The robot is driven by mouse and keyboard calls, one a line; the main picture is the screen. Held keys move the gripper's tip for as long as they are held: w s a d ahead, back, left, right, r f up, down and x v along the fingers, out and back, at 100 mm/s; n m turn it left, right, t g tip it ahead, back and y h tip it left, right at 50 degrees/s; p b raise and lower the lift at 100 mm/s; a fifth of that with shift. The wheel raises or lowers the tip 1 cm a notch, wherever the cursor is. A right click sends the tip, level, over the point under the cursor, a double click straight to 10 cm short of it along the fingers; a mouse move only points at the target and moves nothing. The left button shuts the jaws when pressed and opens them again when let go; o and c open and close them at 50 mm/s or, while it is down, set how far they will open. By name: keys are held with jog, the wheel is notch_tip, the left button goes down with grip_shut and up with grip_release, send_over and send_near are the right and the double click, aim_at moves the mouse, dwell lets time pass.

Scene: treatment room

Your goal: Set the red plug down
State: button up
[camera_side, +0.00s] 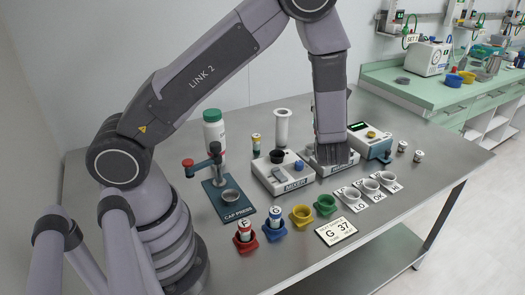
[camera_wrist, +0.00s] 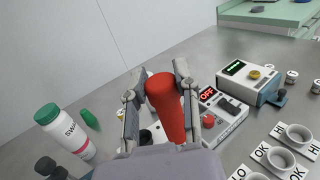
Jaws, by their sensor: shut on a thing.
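The red plug (camera_wrist: 166,108) is a tapered red piece with a rounded end. In the wrist view it is between the two fingers of my gripper (camera_wrist: 160,88), which is shut on it. In the side view my gripper (camera_side: 333,155) points down over a white device (camera_side: 315,167), and the plug cannot be made out there. In the wrist view a white device (camera_wrist: 228,110) with a red OFF display and a red knob is just right of the plug. I cannot tell whether the plug touches anything below it.
The mixer (camera_side: 283,174) stands left of my gripper, and a teal-sided device (camera_side: 370,142) stands right. LO, OK and HI cups (camera_side: 370,188) are in front. Yellow (camera_side: 302,216) and green (camera_side: 325,205) cups stand nearer the front edge. The cap press (camera_side: 228,203) and a green-capped bottle (camera_side: 214,135) are left.

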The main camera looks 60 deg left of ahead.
jog(key=w+a+g, duration=0.1)
jog(key=w+a, duration=0.2)
jog(key=a, duration=0.8)
jog(key=s+a+n+g+y, duration=0.1)
jog(key=s+a, duration=0.2)
jog(key=a, duration=1.1)
jog(key=s+a+n+g+y, duration=0.1)
jog(key=s+a, duration=0.2)
jog(key=a, duration=1.2)
jog(key=shift+f, duration=9.9)
jog(key=shift+f, duration=0.15)
jog(key=shift+f, duration=0.5)
jog(key=o, duration=0.7)
jog(key=shift+c, duration=0.2)
